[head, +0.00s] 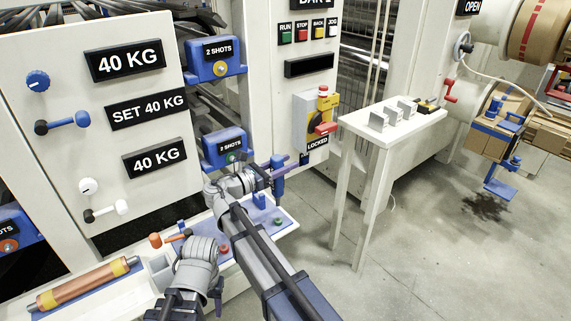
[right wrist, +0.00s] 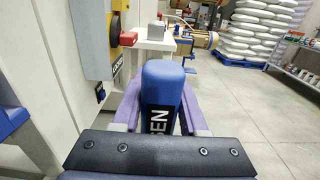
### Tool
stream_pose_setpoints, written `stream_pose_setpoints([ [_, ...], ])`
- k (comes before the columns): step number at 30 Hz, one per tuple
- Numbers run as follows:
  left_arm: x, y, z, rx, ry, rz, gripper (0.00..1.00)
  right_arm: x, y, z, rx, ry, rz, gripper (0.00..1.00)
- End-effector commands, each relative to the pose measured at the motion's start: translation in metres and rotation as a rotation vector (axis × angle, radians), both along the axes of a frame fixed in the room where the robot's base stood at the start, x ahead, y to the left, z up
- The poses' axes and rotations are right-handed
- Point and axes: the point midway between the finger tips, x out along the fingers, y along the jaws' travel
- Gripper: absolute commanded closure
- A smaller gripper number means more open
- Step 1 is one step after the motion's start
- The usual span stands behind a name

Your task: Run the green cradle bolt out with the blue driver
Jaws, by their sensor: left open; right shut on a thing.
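The blue driver (head: 278,183) is held between the purple fingers of my right gripper (head: 273,170). In the right wrist view its blue handle (right wrist: 162,85) stands between both fingers, with a dark label ending in "EN". The green cradle bolt (head: 232,157) sits under the "2 SHOTS" label on the lower blue cradle (head: 212,150). The driver is to the right of this bolt, apart from it; its tip cannot be made out. My left gripper (head: 218,292) is low in the head view, open, its fingers mostly hidden by the arm.
The tray (head: 250,222) below holds an orange-ended tool (head: 172,238) and a roller (head: 85,284). A red-handled switch marked "LOCKED" (head: 325,128) and a white side table (head: 390,133) stand right.

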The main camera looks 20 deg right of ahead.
Motion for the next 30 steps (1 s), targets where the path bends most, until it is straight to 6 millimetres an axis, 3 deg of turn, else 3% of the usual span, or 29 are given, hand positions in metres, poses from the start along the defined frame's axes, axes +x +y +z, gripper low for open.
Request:
stream_pose_setpoints([
  [18, 0.0, 0.0, -0.051, 0.0, 0.0, 0.0, 0.5, 0.0, 0.0, -0.051, -0.002, -0.001, 0.0, 1.0],
  [30, 0.0, 0.0, -0.057, 0.0, 0.0, 0.0, 0.5, 0.0, 0.0, -0.057, -0.002, -0.001, 0.0, 1.0],
])
